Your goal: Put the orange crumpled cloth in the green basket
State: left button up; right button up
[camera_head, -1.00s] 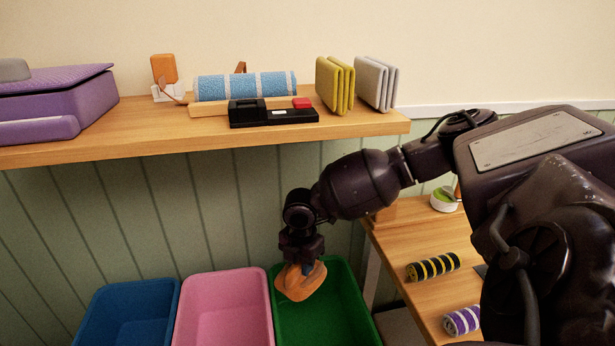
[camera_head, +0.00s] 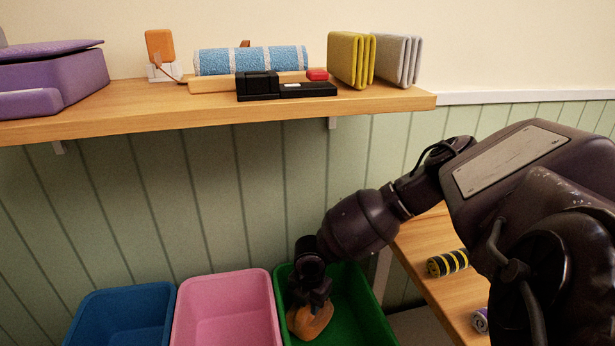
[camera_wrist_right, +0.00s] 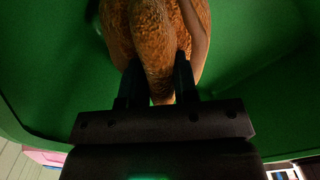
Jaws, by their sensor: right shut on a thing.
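The orange crumpled cloth (camera_head: 311,322) is inside the mouth of the green basket (camera_head: 362,308) in the head view. My right gripper (camera_head: 318,300) is above the cloth, pointing down, and is shut on it. In the right wrist view the orange cloth (camera_wrist_right: 152,45) is pinched between the two dark fingers of the right gripper (camera_wrist_right: 154,88), with the green basket (camera_wrist_right: 265,75) all around it. I cannot tell whether the cloth touches the basket floor. My left gripper is not in view.
A pink basket (camera_head: 226,290) and a blue basket (camera_head: 122,312) stand left of the green one. A wooden shelf (camera_head: 150,108) with several items runs above them. A wooden table (camera_head: 425,238) with striped rolls (camera_head: 447,263) is at the right.

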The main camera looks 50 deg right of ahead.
aim_at(310, 317)
notch_tip(310, 317, down, 5)
jog(key=shift+s+f+b, duration=0.1)
jog(key=shift+f+b, duration=0.05)
jog(key=shift+b, duration=0.7)
jog(key=shift+f, duration=0.25)
jog(key=shift+r, duration=0.2)
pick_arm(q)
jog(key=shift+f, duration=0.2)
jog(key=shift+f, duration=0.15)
pick_arm(e)
jog(key=shift+f, duration=0.25)
jog(key=o, duration=0.9)
jog(key=shift+o, duration=0.2)
